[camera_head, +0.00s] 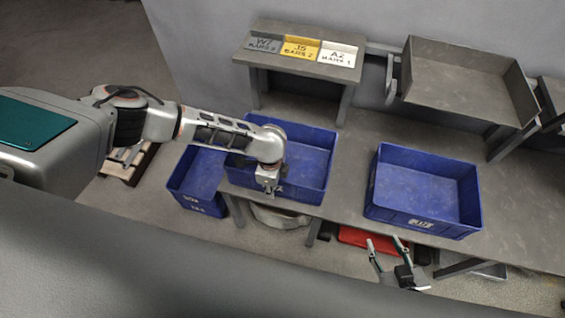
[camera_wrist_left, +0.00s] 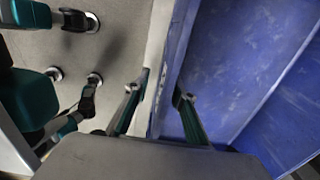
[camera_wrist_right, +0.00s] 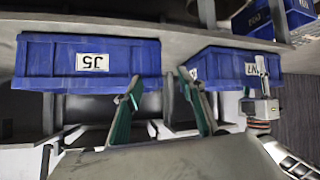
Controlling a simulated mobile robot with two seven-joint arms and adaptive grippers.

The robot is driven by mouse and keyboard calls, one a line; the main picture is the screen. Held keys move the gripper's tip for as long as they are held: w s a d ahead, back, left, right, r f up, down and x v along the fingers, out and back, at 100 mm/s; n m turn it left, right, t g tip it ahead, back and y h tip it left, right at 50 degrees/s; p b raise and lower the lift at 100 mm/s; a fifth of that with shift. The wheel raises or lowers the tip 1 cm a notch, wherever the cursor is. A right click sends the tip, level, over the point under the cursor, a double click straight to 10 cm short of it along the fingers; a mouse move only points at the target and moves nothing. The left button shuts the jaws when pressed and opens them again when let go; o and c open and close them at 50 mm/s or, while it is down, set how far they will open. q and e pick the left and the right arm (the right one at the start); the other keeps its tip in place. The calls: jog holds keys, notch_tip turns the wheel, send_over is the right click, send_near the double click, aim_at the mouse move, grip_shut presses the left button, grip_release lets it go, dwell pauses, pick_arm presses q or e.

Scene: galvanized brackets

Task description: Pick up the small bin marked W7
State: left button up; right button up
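The blue bin marked W7 (camera_head: 312,158) stands on the table, in the middle of the head view. Its label, upside down in the right wrist view (camera_wrist_right: 252,69), seems to read W7. My left gripper (camera_head: 269,190) is at its front wall and hides part of the label. In the left wrist view my left gripper (camera_wrist_left: 162,90) is open, one finger outside the bin's wall (camera_wrist_left: 172,70) and one inside; gaps show on both sides. My right gripper (camera_head: 386,243) is open and empty, low in front of the table; it also shows in the right wrist view (camera_wrist_right: 158,80).
A blue bin marked J5 (camera_head: 425,188) stands right on the table (camera_head: 345,205). Another blue bin (camera_head: 198,183) sits lower at the left. A raised shelf (camera_head: 262,60) with grey, yellow and white plates is behind. A grey tray (camera_head: 465,75) is at the back right.

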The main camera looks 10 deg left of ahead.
pick_arm(q)
jog(key=shift+r, duration=0.15)
grip_shut()
jog(key=shift+w, duration=0.1)
